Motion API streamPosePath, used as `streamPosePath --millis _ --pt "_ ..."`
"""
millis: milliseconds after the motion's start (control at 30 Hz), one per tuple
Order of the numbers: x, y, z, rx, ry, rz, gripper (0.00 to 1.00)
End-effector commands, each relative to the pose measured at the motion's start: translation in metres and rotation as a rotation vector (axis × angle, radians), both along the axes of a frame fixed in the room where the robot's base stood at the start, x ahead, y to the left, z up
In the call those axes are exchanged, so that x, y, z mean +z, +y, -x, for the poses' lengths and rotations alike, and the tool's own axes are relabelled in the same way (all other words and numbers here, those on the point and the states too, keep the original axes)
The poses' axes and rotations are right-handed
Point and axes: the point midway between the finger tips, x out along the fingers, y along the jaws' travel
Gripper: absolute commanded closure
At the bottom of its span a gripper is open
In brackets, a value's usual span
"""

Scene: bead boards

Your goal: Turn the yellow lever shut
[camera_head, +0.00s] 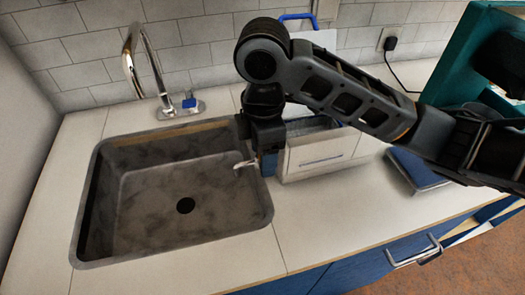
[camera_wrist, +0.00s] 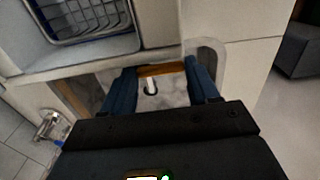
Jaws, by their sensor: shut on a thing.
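No yellow lever shows clearly in either view. My gripper (camera_head: 262,165) is low over the right side of the sink in the head view. A pale hooked piece (camera_wrist: 150,86) shows just below the bar, and a small silvery piece (camera_head: 245,164) sticks out left of the gripper in the head view. I cannot tell whether the bar is the lever. The chrome faucet (camera_head: 163,85) has a small blue handle (camera_head: 189,102).
A blue flat thing (camera_head: 418,168) and a teal cabinet (camera_head: 455,60) are further right. The front counter (camera_head: 330,220) is clear.

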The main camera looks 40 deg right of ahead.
Motion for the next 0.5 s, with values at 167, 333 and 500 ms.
streamPosePath --millis 167,333,500 --pt "0.0005 -0.0001 -0.0002 0.003 -0.001 -0.001 0.71" --pt "0.0005 -0.0001 -0.0003 0.003 -0.001 0.0 0.38" --pt "0.0004 -0.0001 -0.0002 0.002 -0.001 0.0 0.3"
